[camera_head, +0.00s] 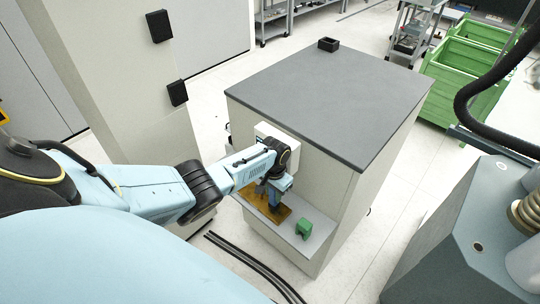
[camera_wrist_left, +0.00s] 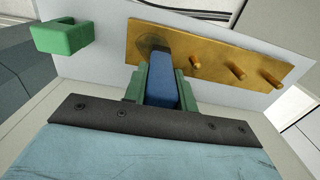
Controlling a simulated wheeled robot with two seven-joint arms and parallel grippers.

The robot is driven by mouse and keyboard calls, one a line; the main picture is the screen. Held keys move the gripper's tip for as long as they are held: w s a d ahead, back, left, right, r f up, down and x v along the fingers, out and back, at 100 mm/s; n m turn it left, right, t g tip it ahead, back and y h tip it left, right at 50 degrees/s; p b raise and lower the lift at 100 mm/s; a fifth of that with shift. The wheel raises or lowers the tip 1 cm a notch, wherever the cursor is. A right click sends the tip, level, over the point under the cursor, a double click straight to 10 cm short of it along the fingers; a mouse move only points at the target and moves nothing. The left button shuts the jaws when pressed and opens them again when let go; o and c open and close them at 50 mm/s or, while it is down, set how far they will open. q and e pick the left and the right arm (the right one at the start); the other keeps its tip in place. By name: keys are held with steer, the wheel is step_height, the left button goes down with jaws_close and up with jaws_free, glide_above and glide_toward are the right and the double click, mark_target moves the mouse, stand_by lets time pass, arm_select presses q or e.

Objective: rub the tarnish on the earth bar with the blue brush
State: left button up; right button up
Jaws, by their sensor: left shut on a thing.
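The earth bar is a brassy plate (camera_wrist_left: 222,50) with several pegs, fixed on a pale shelf panel; it also shows in the head view (camera_head: 258,201). A dark tarnish patch (camera_wrist_left: 148,47) lies at the plate's left end in the left wrist view. My left gripper (camera_wrist_left: 163,84) is shut on the blue brush (camera_wrist_left: 163,71). The brush's far end is at the tarnish patch and hides part of it; I cannot tell whether it touches. In the head view my left gripper (camera_head: 273,187) is over the bar. My right gripper is not in view.
A green bracket-like block (camera_head: 304,228) stands on the pale shelf (camera_head: 318,240) beside the bar; it also shows in the left wrist view (camera_wrist_left: 62,37). The grey-topped cabinet (camera_head: 330,95) rises behind the shelf, with a small black box on top. Dark cables (camera_head: 255,265) lie on the floor in front.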

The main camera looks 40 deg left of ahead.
arm_select(q)
steer(key=shift+s+d+p, duration=0.2)
steer(key=shift+d+p, duration=0.5)
steer(key=shift+d, duration=1.65)
steer(key=shift+s+p, duration=0.5)
steer(key=shift+p, duration=0.05)
steer(key=shift+w+a+b, duration=0.2)
steer(key=shift+a+b, duration=0.15)
steer(key=shift+a, duration=1.5)
steer(key=shift+w+a+f+b, duration=0.1)
steer(key=shift+a+b, duration=0.4)
steer(key=shift+a, duration=1.2)
steer(key=shift+d+p, duration=0.6)
steer(key=shift+d, duration=0.6)
steer(key=shift+s+d+p, duration=0.15)
steer(key=shift+d+p, duration=0.15)
steer(key=shift+d, duration=0.9)
steer(key=shift+s+d+p, duration=0.15)
steer(key=shift+d+p, duration=0.15)
steer(key=shift+d, duration=0.85)
